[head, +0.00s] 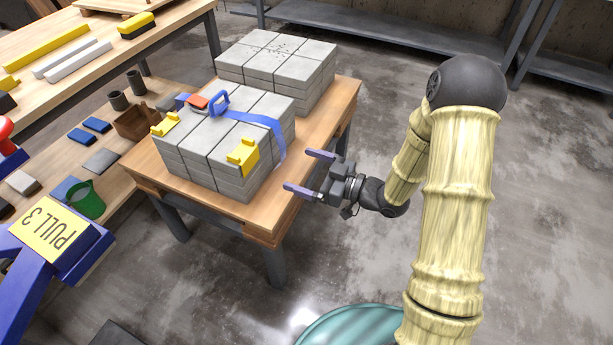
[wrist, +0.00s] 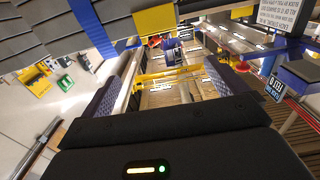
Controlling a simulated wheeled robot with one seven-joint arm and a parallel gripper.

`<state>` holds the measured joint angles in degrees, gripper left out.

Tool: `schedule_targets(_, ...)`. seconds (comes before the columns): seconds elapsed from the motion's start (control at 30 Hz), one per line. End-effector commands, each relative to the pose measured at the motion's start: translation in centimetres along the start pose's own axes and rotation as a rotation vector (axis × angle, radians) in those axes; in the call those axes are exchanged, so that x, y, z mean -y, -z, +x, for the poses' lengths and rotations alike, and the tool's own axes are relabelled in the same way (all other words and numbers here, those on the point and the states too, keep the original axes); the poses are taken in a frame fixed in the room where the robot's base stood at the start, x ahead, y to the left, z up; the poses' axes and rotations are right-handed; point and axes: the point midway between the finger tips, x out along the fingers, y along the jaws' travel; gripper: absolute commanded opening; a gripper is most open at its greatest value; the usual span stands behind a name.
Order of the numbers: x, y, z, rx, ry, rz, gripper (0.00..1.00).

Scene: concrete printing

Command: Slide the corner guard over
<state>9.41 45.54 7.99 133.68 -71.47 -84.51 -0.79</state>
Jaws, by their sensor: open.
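A yellow corner guard (head: 243,153) sits on the near right top edge of the strapped stack of grey blocks (head: 200,170). A second yellow corner guard (head: 166,124) sits on the left top edge. A blue strap (head: 255,121) runs over the stack and hangs down its right side, beyond the near guard. A blue buckle (head: 218,103) stands on top. My gripper (head: 304,170) is open and empty, to the right of the stack and apart from it. In the wrist view, the strap (wrist: 92,28) and a yellow guard (wrist: 155,20) show at the top.
The stack stands on a wooden table (head: 265,208) beside a second grey block stack (head: 285,60). Wooden shelves with tools (head: 115,55) are at the left. Bare floor lies around my arm.

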Motion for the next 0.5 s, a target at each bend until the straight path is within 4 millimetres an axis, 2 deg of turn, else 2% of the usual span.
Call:
schedule_targets(0.27, 0.0, 0.1, 0.3, 0.003, -0.001, -0.001, 0.98)
schedule_targets(0.5, 0.1, 0.0, 2.7, 0.002, 0.003, -0.001, 0.98)
